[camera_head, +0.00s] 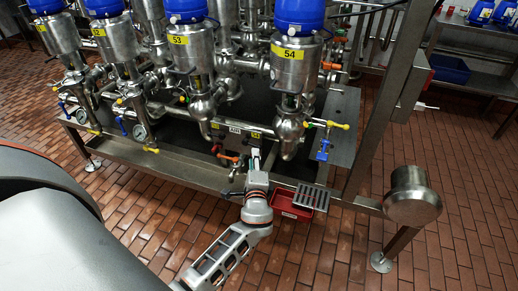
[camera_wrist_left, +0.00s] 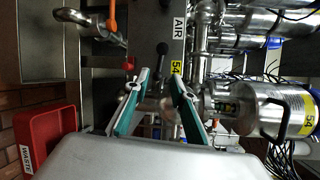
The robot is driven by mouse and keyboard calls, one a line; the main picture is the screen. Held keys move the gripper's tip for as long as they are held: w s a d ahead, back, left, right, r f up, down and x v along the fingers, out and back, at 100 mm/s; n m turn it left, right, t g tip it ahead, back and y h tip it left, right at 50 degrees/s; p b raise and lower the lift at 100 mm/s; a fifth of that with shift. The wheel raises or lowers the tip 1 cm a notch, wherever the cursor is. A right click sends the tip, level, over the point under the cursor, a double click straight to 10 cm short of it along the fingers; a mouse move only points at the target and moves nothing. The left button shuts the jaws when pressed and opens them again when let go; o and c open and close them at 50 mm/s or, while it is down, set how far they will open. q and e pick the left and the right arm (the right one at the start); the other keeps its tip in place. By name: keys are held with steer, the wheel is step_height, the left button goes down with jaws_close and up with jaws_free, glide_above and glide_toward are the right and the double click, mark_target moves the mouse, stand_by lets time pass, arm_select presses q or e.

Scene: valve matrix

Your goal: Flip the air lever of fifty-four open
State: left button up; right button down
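Valve fifty-four (camera_head: 290,70) is a steel body with a blue cap and a yellow 54 label, at the right of the row in the head view. Below it runs a steel AIR bar (camera_head: 236,128) with a small yellow 54 tag (camera_wrist_left: 176,68). In the wrist view a black-knobbed lever (camera_wrist_left: 162,49) sits by this tag, just beyond the fingertips. My left gripper (camera_head: 256,155) is in front of the bar. In the wrist view the left gripper (camera_wrist_left: 162,79) is open with nothing clearly between its fingers. My right gripper is not in view.
An orange lever (camera_head: 228,156) is just left of my gripper. A red WASTE bin (camera_wrist_left: 45,136) hangs nearby, beside a grate (camera_head: 311,197). A blue-handled valve (camera_head: 323,150) stands to the right. The brick floor in front is open.

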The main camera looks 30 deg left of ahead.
mark_target(254, 146)
arm_select(q)
steer(key=x, duration=0.6)
steer(key=shift+w+a+f+b, duration=0.1)
steer(key=shift+w+a+b, duration=0.1)
steer(key=shift+b, duration=0.1)
jaws_close()
